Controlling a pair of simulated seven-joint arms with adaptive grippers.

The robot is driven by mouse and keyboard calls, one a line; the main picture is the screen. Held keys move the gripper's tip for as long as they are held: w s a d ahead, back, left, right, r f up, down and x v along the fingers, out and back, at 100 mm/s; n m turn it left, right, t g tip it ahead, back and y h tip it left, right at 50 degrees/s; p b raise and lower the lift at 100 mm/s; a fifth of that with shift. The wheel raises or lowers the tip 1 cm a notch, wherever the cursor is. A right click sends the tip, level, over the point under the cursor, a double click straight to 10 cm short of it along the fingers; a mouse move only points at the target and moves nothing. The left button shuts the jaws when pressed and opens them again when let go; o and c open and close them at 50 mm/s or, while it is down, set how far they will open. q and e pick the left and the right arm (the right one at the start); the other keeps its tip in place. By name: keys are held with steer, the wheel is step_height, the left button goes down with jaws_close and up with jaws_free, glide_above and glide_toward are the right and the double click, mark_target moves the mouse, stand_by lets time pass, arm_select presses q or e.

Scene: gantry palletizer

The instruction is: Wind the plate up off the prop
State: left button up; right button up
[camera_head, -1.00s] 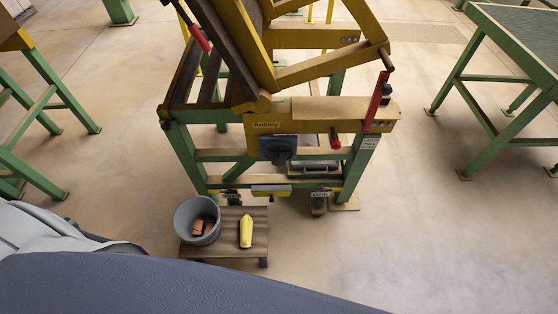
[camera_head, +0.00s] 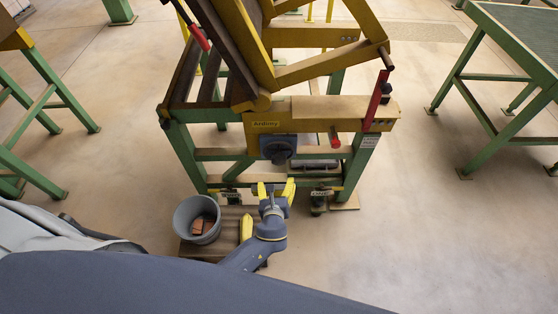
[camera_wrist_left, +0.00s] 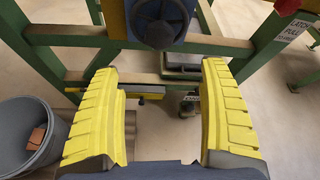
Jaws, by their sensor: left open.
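A large yellow tilting frame (camera_head: 304,72) leans over a green-legged stand; I cannot tell which part is the plate or the prop. A red crank-like handle (camera_head: 376,100) stands at its right end and a shorter red grip (camera_head: 335,138) sits lower. A blue housing with a dark round hub (camera_head: 279,149) is on the front beam; the hub also shows at the top of the left wrist view (camera_wrist_left: 160,30). My left gripper (camera_head: 276,186) is open and empty, in front of and below the hub, its yellow fingers (camera_wrist_left: 160,85) spread apart.
A grey bucket (camera_head: 182,217) with reddish blocks and a yellow item (camera_head: 246,228) are on a low wooden platform (camera_head: 196,250) beside my left arm. Another red handle (camera_head: 199,38) is at upper left.

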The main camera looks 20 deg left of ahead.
mark_target(278, 162)
arm_select(q)
steer(key=x, duration=1.7)
steer(key=shift+w+a, duration=0.1)
steer(key=shift+w, duration=0.1)
steer(key=c, duration=1.2)
steer(key=shift+f, duration=0.1)
steer(key=shift+o, duration=0.2)
steer(key=shift+n+t+h, duration=0.7)
steer(key=shift+n+h, duration=0.4)
steer(key=shift+n, duration=0.7)
steer(key=shift+c, duration=0.2)
